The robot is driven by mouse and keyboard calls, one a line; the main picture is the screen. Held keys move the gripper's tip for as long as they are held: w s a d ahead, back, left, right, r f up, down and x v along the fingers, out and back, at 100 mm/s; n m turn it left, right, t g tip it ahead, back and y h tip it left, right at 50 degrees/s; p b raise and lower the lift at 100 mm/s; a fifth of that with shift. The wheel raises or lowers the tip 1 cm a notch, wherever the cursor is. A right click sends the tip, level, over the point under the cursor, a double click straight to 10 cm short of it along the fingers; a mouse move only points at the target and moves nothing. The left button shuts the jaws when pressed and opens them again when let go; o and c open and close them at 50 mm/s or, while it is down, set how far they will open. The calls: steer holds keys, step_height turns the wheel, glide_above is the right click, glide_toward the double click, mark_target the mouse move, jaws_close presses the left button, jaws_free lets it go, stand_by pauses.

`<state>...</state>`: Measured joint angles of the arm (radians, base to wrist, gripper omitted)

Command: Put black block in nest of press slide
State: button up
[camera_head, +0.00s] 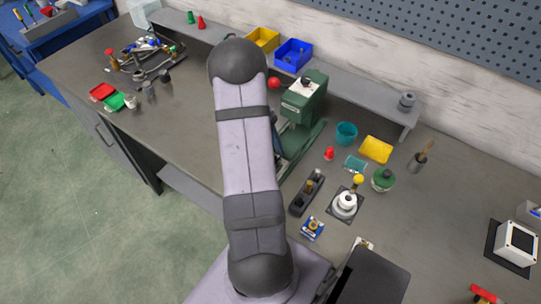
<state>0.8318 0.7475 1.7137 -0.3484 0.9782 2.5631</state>
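A green press (305,101) stands near the back of the bench, right of my arm. Its green base (302,142) runs toward the front and is partly behind my arm. The slide and its nest cannot be made out, as my arm covers part of that area. I cannot pick out the black block with certainty. A long dark tool (306,195) with a brass-coloured knob lies in front of the press, and I cannot tell whether it is related. My gripper is not visible; only my upper arm shows, crossing the middle of the picture.
Right of the press are a teal cup (346,133), a yellow tray (376,149), a green round container (383,179) and a white round piece on a dark plate (345,216). A grey shelf (360,101) runs along the wall.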

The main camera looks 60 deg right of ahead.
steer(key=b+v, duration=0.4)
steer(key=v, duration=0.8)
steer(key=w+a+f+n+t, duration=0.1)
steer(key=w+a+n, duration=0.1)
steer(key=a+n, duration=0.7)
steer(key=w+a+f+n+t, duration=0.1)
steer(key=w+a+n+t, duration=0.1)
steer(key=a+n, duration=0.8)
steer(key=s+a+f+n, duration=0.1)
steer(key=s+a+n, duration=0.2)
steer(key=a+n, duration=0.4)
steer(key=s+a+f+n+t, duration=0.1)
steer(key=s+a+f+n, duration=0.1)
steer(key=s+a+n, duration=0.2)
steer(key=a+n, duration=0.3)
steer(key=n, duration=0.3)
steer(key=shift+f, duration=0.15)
